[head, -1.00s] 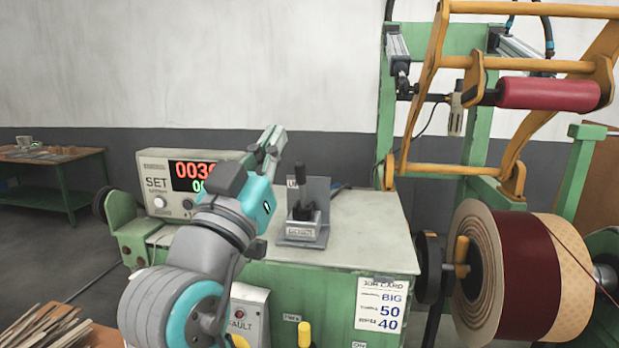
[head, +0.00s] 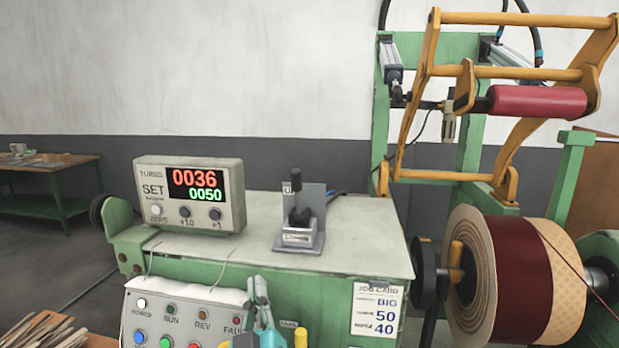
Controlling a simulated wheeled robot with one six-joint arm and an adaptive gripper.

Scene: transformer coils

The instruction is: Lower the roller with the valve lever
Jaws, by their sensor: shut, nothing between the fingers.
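The red roller (head: 537,101) is held up in the yellow swing frame (head: 431,75), well above the wound coil (head: 520,275). The valve lever (head: 297,190) is a black handle on a small grey valve block with an upright backplate (head: 315,205), on top of the green cabinet. The handle stands roughly upright. My gripper (head: 256,284) is low in the picture, in front of the control panel, below and left of the lever and apart from it. Its fingers are shut and empty. Part of my arm is cut off by the bottom edge.
A counter box (head: 190,194) showing 0036 over 0050 stands left of the valve on the cabinet top (head: 365,235). A panel with lamps (head: 175,315) and a job card (head: 376,308) are on the front. The cabinet top around the valve is mostly clear.

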